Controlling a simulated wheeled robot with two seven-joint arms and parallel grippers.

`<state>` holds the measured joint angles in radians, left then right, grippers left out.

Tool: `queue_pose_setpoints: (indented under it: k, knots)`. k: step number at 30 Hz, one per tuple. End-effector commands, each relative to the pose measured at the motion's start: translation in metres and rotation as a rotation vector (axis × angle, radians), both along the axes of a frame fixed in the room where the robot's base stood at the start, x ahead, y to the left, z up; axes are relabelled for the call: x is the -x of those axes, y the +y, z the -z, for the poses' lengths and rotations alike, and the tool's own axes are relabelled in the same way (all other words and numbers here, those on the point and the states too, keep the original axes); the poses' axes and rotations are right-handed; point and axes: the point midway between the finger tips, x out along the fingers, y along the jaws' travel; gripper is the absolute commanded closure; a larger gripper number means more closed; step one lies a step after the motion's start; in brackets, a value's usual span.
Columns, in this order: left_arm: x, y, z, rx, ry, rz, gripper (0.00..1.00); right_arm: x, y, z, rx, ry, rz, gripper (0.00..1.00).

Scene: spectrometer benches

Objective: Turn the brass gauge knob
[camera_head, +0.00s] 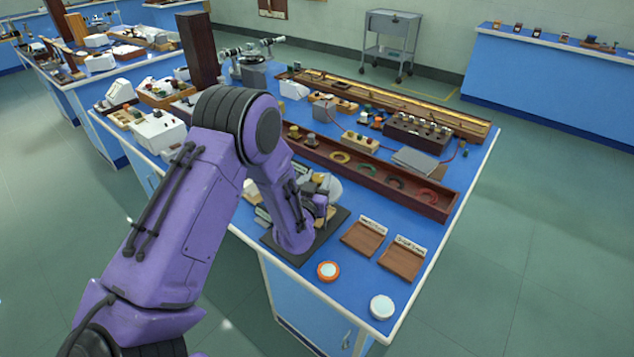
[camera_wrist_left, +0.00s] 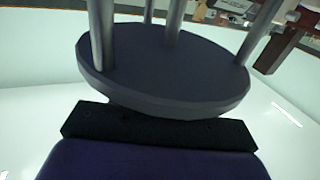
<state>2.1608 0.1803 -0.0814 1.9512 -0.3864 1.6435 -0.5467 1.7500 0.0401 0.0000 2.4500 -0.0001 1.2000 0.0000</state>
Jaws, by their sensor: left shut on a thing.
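My left gripper (camera_head: 318,203) is at an apparatus on a dark base plate (camera_head: 338,222) near the front of the blue bench. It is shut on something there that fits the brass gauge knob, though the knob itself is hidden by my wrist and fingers. A pale rounded part of the apparatus (camera_head: 328,184) shows behind the gripper, and a small brass-coloured bit shows beside it. In the left wrist view a dark round plate (camera_wrist_left: 160,75) with metal rods fills the middle, and neither the fingertips nor the knob can be made out. My right gripper is not in view.
Two brown wooden trays with labels (camera_head: 363,236) (camera_head: 402,262) lie right of the base. An orange-rimmed disc (camera_head: 328,271) and a white disc (camera_head: 382,306) lie near the front edge. A long red-brown trough (camera_head: 440,210) stands behind. Bare blue bench surrounds the discs.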

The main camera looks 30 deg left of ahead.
Motion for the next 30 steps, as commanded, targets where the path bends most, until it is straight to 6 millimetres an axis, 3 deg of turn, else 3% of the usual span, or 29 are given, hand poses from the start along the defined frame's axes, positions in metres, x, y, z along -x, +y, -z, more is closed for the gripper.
queue_pose_setpoints:
  k: [12, 28, 29, 30]
  knots:
    - [-0.0025, -0.0004, -0.004, -0.002, -0.011, -0.198, 0.89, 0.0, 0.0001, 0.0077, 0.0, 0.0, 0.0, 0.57]
    - [-0.0027, 0.0005, -0.0056, -0.001, -0.013, -0.229, 0.89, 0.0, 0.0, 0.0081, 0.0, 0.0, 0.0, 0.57]
    - [-0.0027, 0.0006, -0.0056, -0.001, -0.013, -0.229, 0.52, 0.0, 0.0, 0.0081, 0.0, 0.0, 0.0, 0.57]
    - [-0.0026, 0.0007, -0.0057, -0.001, -0.013, -0.229, 0.39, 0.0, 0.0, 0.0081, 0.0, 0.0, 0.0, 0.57]
